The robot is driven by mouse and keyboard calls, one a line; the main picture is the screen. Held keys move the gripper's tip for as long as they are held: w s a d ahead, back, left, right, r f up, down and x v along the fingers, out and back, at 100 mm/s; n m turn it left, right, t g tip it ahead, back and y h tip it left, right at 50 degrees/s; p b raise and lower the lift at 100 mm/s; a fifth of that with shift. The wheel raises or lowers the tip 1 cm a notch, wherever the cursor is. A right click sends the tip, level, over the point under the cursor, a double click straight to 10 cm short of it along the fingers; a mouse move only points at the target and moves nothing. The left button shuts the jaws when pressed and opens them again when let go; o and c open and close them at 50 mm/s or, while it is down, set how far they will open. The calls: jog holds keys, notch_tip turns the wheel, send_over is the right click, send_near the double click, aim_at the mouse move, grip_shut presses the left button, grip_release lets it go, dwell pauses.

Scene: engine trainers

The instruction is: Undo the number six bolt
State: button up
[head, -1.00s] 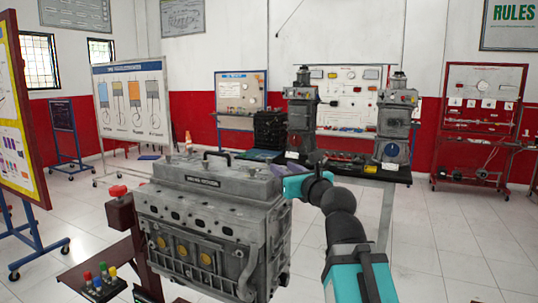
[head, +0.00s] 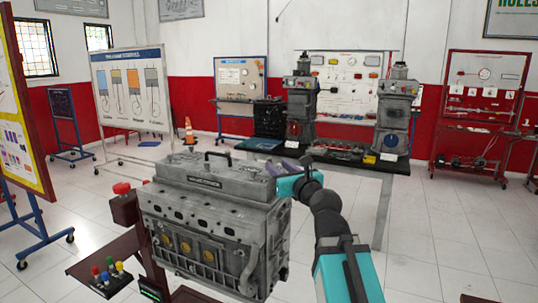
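A grey engine block (head: 215,215) on a dark red stand fills the lower middle of the head view. It has a black handle on top and yellow round plugs on its front side. No number six bolt can be made out; small fittings on the top are too small to tell apart.
A small tray with coloured knobs (head: 108,277) sticks out at the lower left of the stand. A black bench (head: 350,160) with two machines stands behind. Display boards (head: 130,95) stand at left. An orange cone (head: 189,131) stands on the floor. Open tiled floor lies at right.

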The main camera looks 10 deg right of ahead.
aim_at(270, 159)
jog(key=shift+x, duration=4.1)
grip_shut()
